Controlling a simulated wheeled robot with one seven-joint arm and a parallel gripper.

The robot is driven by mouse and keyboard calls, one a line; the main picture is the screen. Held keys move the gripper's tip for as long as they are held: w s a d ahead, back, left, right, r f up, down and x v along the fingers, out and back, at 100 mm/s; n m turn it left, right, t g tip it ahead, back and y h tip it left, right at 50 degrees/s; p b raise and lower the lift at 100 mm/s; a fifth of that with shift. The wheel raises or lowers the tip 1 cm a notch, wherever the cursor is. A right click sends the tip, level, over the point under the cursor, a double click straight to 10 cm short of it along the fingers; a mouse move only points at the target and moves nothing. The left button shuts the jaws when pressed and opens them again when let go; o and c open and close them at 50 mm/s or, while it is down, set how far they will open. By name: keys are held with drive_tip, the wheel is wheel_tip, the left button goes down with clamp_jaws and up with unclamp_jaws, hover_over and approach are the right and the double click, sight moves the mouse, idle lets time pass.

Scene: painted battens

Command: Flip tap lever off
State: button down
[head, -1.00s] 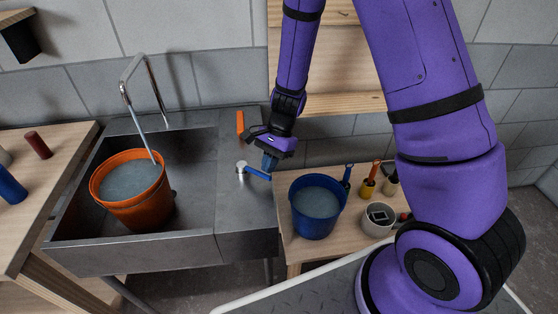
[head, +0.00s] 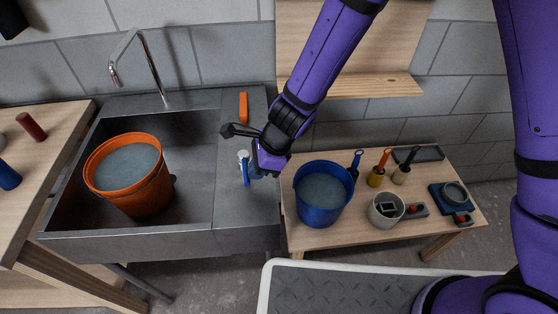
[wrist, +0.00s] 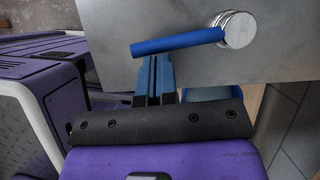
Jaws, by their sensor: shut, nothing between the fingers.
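The tap lever has a blue handle (head: 246,174) on a round silver base (head: 242,155), on the steel deck right of the sink. The handle points toward the sink's front edge. In the wrist view the handle (wrist: 178,42) runs left from the silver base (wrist: 238,29). My gripper (head: 256,174) is shut and empty, just right of the handle. Its fingertips (wrist: 154,60) are right beside the handle; I cannot tell if they touch. The tap spout (head: 138,55) arches over the sink, and no water stream shows from it.
An orange bucket (head: 140,189) of water stands in the steel sink (head: 75,205). An orange bar (head: 243,106) is on the deck behind the lever. A blue bucket (head: 319,207) stands close right of my gripper, on a wooden table with brushes and a white pot (head: 386,211).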

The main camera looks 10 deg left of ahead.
drive_tip(key=shift+s+a, duration=0.2)
drive_tip(key=shift+a, duration=0.1)
idle(0.4)
drive_tip(key=shift+f, duration=0.1)
